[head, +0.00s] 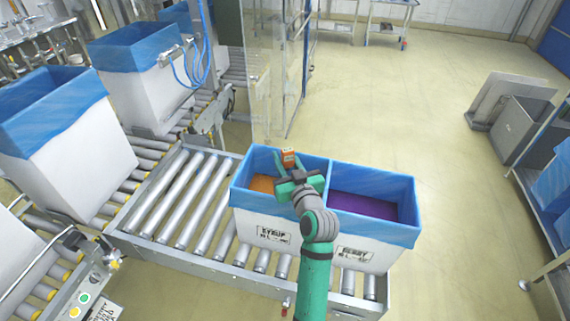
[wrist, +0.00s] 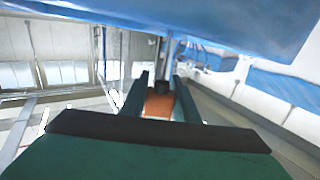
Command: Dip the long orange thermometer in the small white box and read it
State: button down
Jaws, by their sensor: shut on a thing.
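The orange thermometer (head: 288,157) shows in the head view as an orange block at my gripper's far side. My gripper (head: 289,170) is shut on it, above the left white box. In the wrist view, my gripper's two fingers (wrist: 160,101) flank the orange body (wrist: 158,107), with a dark collar and a thin grey stem beyond. The left white box (head: 262,229) has a blue liner, a SYRUP label and orange contents. The right white box (head: 365,250) has a blue liner, a BERRY label and purple contents. Whether the stem touches the contents cannot be told. No reading is visible.
Larger white boxes with blue liners (head: 55,150) stand on the conveyor at left. Bare rollers (head: 185,200) lie left of the small boxes. A clear panel (head: 272,75) stands behind. Open floor (head: 430,115) lies to the right, with a grey bin (head: 520,130) and a rack beyond.

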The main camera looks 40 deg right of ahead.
notch_tip(320, 180, up, 21)
jog(key=shift+f, duration=0.2)
dwell(1.5)
jog(key=shift+w, duration=0.1)
dwell(0.8)
